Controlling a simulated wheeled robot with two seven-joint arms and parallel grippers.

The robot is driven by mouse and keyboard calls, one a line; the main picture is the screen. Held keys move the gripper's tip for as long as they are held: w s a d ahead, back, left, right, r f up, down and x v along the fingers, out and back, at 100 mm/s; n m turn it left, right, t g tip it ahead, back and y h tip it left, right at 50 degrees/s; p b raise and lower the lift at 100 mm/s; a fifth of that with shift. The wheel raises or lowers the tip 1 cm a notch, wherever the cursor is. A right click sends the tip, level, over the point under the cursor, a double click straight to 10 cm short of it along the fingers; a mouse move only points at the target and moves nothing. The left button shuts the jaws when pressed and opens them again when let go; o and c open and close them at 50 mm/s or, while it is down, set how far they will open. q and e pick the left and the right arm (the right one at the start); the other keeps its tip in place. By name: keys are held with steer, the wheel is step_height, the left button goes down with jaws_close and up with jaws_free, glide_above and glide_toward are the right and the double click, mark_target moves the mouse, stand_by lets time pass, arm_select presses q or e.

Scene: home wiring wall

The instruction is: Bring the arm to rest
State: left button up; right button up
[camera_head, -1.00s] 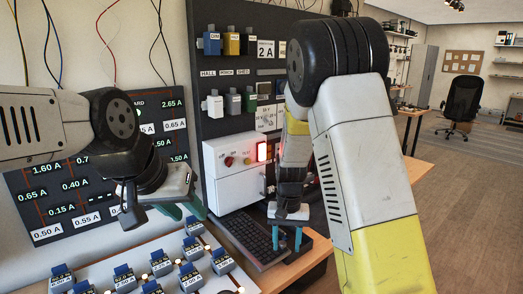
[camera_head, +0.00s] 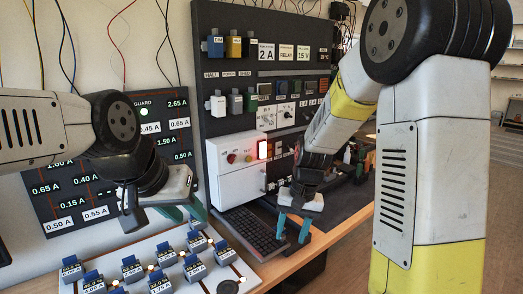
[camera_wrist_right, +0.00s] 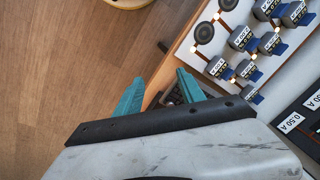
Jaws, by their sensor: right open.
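My right arm reaches in from the right of the head view and bends down to my right gripper (camera_head: 293,238). Its two teal fingers are apart with nothing between them, near the desk's front edge and right of the keyboard. In the right wrist view the open fingers (camera_wrist_right: 166,95) are also empty. My left gripper (camera_head: 184,213) hangs at the left, in front of the wall panel and above the block board. Its greenish fingers are partly hidden behind its own body, and I cannot tell how far apart they are.
A white board (camera_head: 75,286) with several blue-topped blocks lies at the front. A keyboard (camera_head: 250,232) and white control box (camera_head: 236,182) with a red light stand behind. A dark rack (camera_head: 225,130) and ampere panel (camera_head: 50,206) cover the wall. Floor (camera_head: 345,245) is free at right.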

steer(key=s+d+r+n+t, duration=0.1)
steer(key=s+d+r+t, duration=0.1)
steer(key=s+r, duration=0.5)
steer(key=s+d+r+t, duration=0.3)
steer(key=s+d+r, duration=0.1)
steer(key=s+r, duration=0.4)
steer(key=shift+r+n, duration=0.4)
steer(key=shift+r, duration=0.5)
